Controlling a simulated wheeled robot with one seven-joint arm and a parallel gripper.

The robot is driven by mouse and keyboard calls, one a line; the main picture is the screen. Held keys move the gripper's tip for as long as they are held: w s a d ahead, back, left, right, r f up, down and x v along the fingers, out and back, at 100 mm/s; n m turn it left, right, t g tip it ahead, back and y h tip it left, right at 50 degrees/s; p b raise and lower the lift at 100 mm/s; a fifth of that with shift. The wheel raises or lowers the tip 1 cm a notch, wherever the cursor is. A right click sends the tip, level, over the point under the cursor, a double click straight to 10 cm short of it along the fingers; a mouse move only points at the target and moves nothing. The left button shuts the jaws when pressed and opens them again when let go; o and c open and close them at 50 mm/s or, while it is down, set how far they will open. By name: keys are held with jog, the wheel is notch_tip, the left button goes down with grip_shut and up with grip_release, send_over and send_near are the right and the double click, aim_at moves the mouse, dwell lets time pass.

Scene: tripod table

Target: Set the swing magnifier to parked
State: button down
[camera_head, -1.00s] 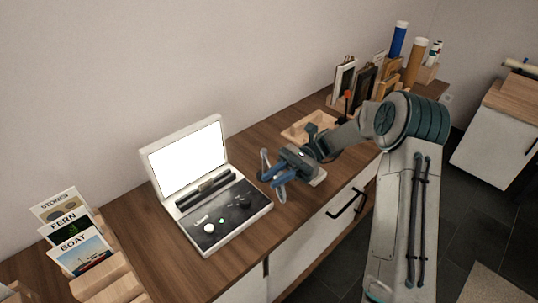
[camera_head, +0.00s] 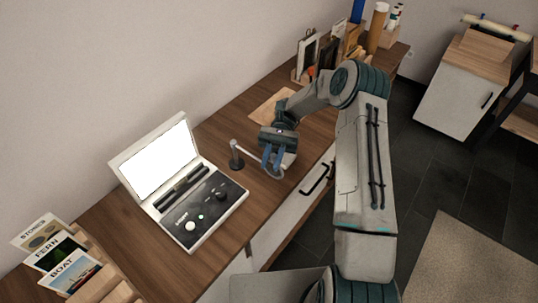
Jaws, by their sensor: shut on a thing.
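The swing magnifier stands on the counter just right of the light box. Its dark post (camera_head: 236,157) is upright, and a thin pale arm runs from the post's top to the right. A round grey lens rim (camera_head: 278,177) shows at the arm's end, near the counter's front edge. My gripper (camera_head: 272,160) reaches down over this end with its blue fingers shut on the magnifier. The fingers hide part of the rim and arm, so the exact grip spot is unclear.
The open light box (camera_head: 192,197) with a lit white screen stands left of the magnifier. Picture cards (camera_head: 70,270) stand in a wooden rack at lower left. Frames (camera_head: 308,50) and tubes (camera_head: 377,27) stand at the back right. A drawer handle (camera_head: 317,178) juts from the counter front.

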jog(key=shift+d, duration=0.1)
dwell(0.3)
jog(key=c, duration=1.3)
grip_release()
jog(key=shift+w, duration=0.1)
jog(key=shift+r, duration=0.1)
jog(key=s+d+r+p, duration=0.1)
jog(key=d+r+p, duration=0.2)
jog(key=s+d+r+p, duration=0.1)
jog(key=d+r+p, duration=0.3)
jog(key=s+d+r+p, duration=0.1)
jog(key=d+r+p, duration=0.2)
jog(key=d+p, duration=0.1)
jog(key=shift+s+r, duration=0.4)
